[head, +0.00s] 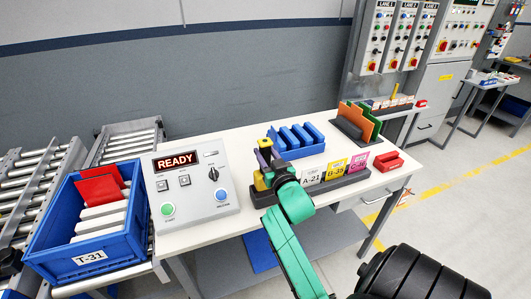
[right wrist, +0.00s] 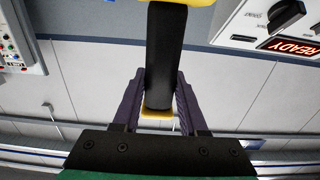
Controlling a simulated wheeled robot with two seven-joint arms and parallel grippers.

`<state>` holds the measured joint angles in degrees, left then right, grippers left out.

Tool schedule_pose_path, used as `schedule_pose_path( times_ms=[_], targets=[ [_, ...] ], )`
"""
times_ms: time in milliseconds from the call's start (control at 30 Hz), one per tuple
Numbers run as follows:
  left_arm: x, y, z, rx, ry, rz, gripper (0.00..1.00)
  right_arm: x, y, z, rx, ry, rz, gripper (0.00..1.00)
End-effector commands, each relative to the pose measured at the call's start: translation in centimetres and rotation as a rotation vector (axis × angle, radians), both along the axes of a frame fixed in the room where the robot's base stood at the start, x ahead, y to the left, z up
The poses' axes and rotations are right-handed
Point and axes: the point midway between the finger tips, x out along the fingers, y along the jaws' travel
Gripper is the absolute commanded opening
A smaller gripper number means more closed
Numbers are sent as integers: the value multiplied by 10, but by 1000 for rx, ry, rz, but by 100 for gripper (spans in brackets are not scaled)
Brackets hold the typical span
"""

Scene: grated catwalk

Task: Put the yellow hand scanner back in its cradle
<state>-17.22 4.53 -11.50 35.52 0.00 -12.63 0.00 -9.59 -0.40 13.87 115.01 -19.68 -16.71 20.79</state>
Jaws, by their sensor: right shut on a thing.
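My right gripper (head: 265,158) is over the white table, to the right of the grey control box. It is shut on the yellow hand scanner (head: 264,143), whose yellow parts show above and beside the jaws. In the right wrist view the purple fingers of my right gripper (right wrist: 158,100) stand on both sides of the scanner's black handle (right wrist: 165,55), with yellow at both ends. My wrist and arm hide part of the scanner and the table below it. I cannot clearly make out the cradle. My left gripper is not in view.
The control box (head: 190,190) reads READY. A blue tray with blue blocks (head: 297,136) stands behind the gripper. A dark holder with labelled cards (head: 335,180) and a red item (head: 388,162) are to the right. A blue T-31 bin (head: 92,255) stands at left.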

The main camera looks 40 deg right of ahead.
Motion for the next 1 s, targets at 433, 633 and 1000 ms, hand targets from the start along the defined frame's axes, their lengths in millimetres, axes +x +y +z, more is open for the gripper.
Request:
schedule_pose_path(
  times_ms=[433, 633, 1000],
  targets=[
    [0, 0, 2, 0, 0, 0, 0, -1, 0, 1, -1, -2, 0, 0],
    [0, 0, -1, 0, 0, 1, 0, -1, 0, -2, -1, -2, 0, 0],
    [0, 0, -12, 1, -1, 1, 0, -1, 0, -18, -1, -2, 0, 0]
  ],
)
